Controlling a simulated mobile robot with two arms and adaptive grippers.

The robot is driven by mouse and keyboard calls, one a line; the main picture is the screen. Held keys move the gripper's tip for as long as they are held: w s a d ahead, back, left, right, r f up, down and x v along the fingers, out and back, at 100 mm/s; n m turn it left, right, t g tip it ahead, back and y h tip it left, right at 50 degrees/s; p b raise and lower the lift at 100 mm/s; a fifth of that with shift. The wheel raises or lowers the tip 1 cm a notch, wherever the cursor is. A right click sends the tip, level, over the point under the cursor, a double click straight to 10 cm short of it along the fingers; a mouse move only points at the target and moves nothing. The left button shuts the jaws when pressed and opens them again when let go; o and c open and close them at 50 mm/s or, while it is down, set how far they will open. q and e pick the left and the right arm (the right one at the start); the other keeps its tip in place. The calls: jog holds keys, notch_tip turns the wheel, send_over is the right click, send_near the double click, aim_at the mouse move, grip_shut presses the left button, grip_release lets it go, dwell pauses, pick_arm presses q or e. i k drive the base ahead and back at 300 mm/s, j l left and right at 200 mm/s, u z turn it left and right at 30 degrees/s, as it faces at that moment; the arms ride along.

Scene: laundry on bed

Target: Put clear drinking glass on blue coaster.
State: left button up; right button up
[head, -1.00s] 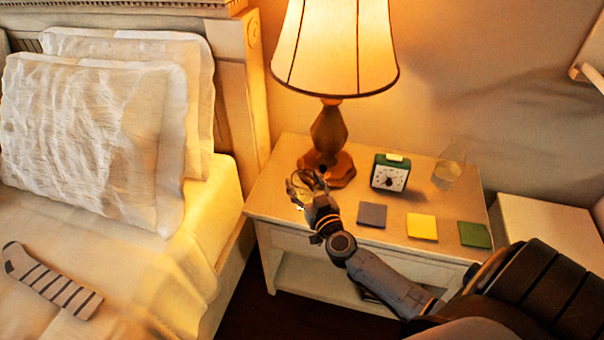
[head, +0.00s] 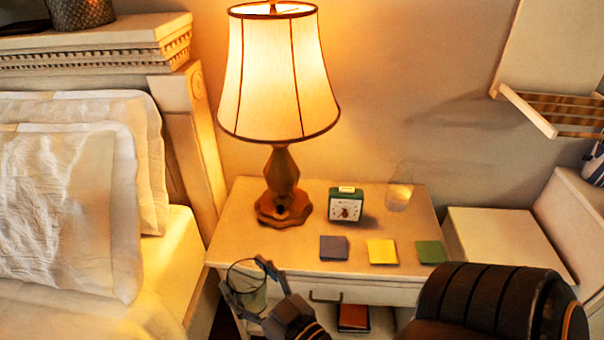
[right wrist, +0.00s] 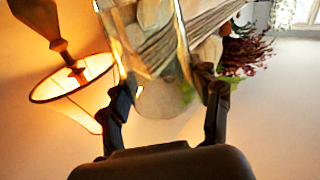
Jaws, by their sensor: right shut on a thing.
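My right gripper (head: 250,284) is shut on a clear drinking glass (head: 246,293), in front of the nightstand's front left edge in the head view. The glass (right wrist: 160,85) fills the space between the fingers (right wrist: 165,100) in the right wrist view. The blue coaster (head: 333,247), a greyish blue square, lies bare near the nightstand's front edge, up and right of the held glass. My left gripper is not in view.
The nightstand (head: 235,228) also bears a yellow coaster (head: 382,252), a green coaster (head: 430,252), a green clock (head: 346,204), a lit lamp (head: 282,180) and another clear glass (head: 398,197) at the back right. The bed (head: 165,285) is at left.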

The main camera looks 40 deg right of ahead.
aim_at(333, 247)
jog(key=i+j+z, duration=0.2)
jog(key=i, duration=0.15)
jog(key=i+j+z, duration=0.2)
jog(key=i, duration=0.2)
jog(key=l+z, duration=0.1)
jog(key=z, duration=0.7)
